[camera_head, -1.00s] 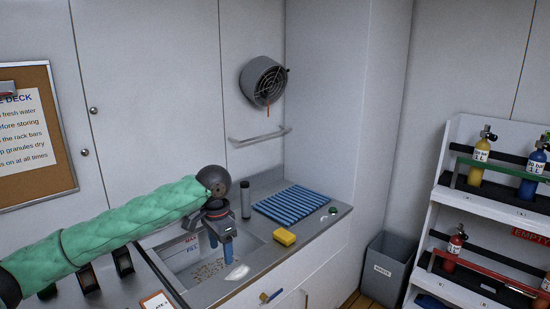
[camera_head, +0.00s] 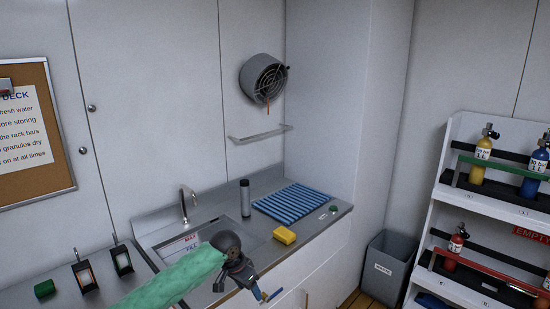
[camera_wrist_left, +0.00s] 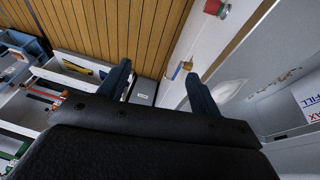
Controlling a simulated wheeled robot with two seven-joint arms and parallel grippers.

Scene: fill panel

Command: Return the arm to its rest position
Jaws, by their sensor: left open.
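My left arm, in a green quilted sleeve (camera_head: 180,279), reaches in from the bottom of the head view. My left gripper (camera_head: 256,291) is low in front of the counter's front edge, close to a small blue-handled valve (camera_head: 274,295). I cannot tell whether they touch. In the left wrist view the two dark blue fingers of my left gripper (camera_wrist_left: 158,88) stand wide apart with nothing between them. The brass part of the valve (camera_wrist_left: 182,70) shows beyond the right finger. My right gripper is in neither view.
The sink (camera_head: 180,243) with its tap (camera_head: 184,205) lies behind my arm. A yellow sponge (camera_head: 284,235), a dark cylinder (camera_head: 245,198) and a blue ribbed mat (camera_head: 291,203) are on the counter. A grey bin (camera_head: 389,262) and a bottle rack (camera_head: 464,207) stand right.

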